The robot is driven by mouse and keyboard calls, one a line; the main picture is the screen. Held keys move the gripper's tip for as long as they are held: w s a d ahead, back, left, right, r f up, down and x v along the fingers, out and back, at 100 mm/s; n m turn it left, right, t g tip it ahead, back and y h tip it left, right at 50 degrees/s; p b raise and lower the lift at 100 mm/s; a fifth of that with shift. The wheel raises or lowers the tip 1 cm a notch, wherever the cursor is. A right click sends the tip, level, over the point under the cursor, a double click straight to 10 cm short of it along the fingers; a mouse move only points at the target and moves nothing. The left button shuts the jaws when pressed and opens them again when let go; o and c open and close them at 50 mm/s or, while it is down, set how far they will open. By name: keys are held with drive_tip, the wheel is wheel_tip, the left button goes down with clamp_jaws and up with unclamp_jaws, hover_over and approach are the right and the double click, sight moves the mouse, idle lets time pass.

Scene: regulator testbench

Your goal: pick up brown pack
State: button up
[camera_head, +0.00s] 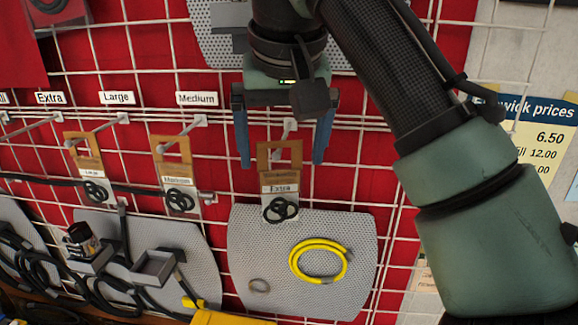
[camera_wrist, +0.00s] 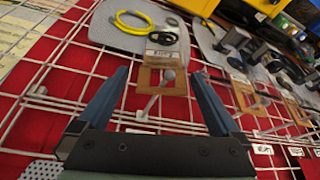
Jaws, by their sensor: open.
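A brown pack (camera_head: 279,177) with an "Extra" label and black rings inside hangs from a wire hook on the grid wall. In the wrist view this pack (camera_wrist: 163,54) lies between and just beyond my fingertips. My gripper (camera_head: 283,160) is open, with one blue finger on each side of the pack's top. I see no finger touching it, and the exact depth gap cannot be told. Two similar brown packs, one in the middle (camera_head: 177,176) labelled "Medium" and one at left (camera_head: 91,166), hang on other hooks.
A white wire grid covers the red wall, with hooks sticking out under size labels (camera_head: 197,99). Grey perforated panels (camera_head: 245,245) sit below, one with a yellow cable coil (camera_head: 318,260). Black cables and grey brackets (camera_head: 153,267) crowd the lower left. A price sign (camera_head: 540,135) is at right.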

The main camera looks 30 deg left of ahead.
sight(279, 184)
drive_tip(key=shift+a+f+p, duration=0.1)
drive_tip(key=shift+f+p, duration=0.35)
drive_tip(key=shift+f, duration=0.35)
drive_tip(key=shift+p+x, duration=1.15)
drive_tip(key=shift+x, duration=1.45)
drive_tip(key=shift+a, duration=0.1)
drive_tip(key=c, duration=1.2)
